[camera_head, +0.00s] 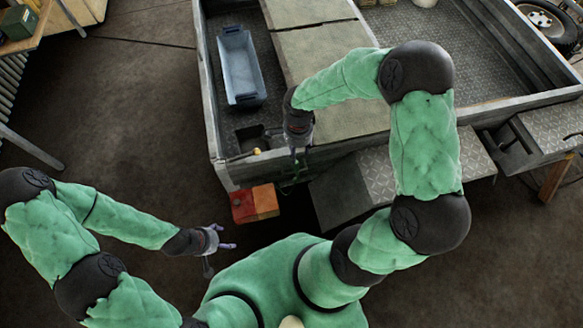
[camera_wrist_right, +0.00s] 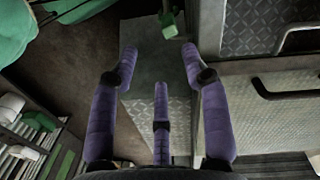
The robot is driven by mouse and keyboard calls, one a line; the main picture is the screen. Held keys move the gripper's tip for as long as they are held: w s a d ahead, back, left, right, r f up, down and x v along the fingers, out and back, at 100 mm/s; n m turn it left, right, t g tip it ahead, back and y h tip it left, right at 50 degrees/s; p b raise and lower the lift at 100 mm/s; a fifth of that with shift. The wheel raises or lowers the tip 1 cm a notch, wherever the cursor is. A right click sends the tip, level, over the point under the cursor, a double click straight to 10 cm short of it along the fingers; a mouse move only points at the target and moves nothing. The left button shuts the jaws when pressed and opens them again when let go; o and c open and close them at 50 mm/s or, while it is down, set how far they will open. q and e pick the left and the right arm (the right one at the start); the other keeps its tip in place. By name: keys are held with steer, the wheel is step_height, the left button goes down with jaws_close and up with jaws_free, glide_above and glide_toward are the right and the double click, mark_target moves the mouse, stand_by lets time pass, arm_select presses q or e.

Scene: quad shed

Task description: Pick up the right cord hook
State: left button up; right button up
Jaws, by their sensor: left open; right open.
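My right gripper (camera_head: 297,152) hangs at the near edge of the trailer bed, beside its small square recess. In the right wrist view its purple fingers (camera_wrist_right: 160,62) are spread with nothing between them. A small green piece (camera_wrist_right: 169,24), which may be the cord hook, shows beyond the fingertips, apart from them. Thin green shapes (camera_head: 290,184) hang below the right gripper in the head view; their form is too small to tell.
A blue-grey tray (camera_head: 226,67) lies in the trailer bed (camera_head: 217,140). An orange and red box (camera_head: 254,204) is at its near corner. A tread-plate step (camera_head: 375,185) juts out to the right. A table (camera_head: 36,28) stands far left.

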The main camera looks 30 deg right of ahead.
steer(key=shift+m, duration=0.4)
steer(key=f+b, duration=0.1)
steer(key=f, duration=0.2)
steer(key=f+b, duration=0.1)
steer(key=f, duration=0.2)
steer(key=w+f+b, duration=0.1)
steer(key=f, duration=0.2)
steer(key=shift+f+b, duration=0.35)
steer(key=shift+b, duration=0.05)
steer(key=shift+s, duration=0.1)
jaws_close()
jaws_free()
